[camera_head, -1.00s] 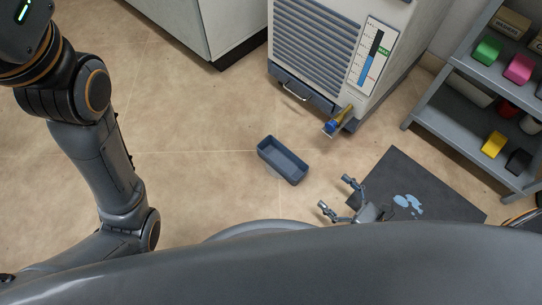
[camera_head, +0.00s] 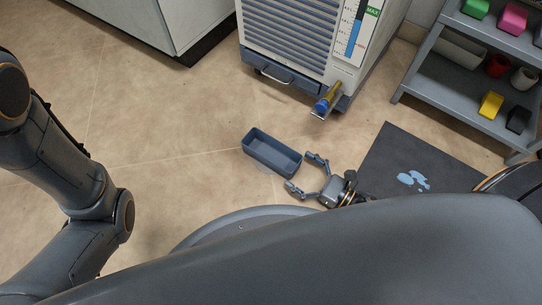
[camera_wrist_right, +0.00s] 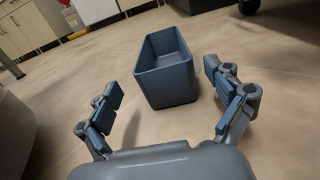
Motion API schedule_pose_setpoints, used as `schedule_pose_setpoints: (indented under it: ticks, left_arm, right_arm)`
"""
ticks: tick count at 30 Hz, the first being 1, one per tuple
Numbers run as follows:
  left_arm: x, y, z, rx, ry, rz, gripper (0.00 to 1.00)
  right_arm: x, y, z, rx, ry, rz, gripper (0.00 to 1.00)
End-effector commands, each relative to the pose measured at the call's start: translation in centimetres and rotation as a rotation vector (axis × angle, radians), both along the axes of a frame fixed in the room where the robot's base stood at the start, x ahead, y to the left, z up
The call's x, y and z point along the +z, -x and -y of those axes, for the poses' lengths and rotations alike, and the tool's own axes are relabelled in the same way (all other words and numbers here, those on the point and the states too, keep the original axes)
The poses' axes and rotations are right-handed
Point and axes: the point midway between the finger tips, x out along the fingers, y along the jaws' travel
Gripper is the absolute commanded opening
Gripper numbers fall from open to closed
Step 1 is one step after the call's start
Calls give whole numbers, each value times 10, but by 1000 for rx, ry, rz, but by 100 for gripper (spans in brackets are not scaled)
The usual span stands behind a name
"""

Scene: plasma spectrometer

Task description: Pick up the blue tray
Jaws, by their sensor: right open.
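The blue tray (camera_head: 272,154) is an empty, open rectangular box on the tiled floor, in the middle of the head view. My right gripper (camera_head: 303,174) is open and empty, low beside the tray's right end, with its fingers pointing toward it. In the right wrist view the tray (camera_wrist_right: 167,78) stands just beyond and between the two spread fingers of my right gripper (camera_wrist_right: 160,100), not visibly touched by them. My left arm comes in at the left edge of the head view, but its gripper is out of view.
A grey spectrometer cabinet (camera_head: 290,45) with a blue-and-yellow valve (camera_head: 327,101) stands behind the tray. A dark mat (camera_head: 395,165) with a light blue spill (camera_head: 413,181) lies at right. A grey shelf (camera_head: 455,85) holds coloured items. Floor left of the tray is clear.

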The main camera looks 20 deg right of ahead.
Motion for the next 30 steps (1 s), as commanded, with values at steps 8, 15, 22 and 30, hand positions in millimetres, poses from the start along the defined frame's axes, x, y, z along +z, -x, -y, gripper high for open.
schedule_pose_setpoints:
  ticks: [8, 15, 22, 30]
  left_arm:
    - [-12, 0, 0, 0, 0, 0, 40]
    - [-40, 0, 0, 0, -1, 1, 40]
    - [-46, 0, 0, 0, -1, 1, 40]
    - [-45, 0, 0, 0, -1, 1, 40]
  right_arm:
    - [-1, -22, -17, 1, 1, 1, 92]
    - [-1, -50, -32, 4, 1, 5, 92]
    - [3, -65, -44, 1, 2, 0, 92]
    - [4, -65, -44, 0, 1, 0, 76]
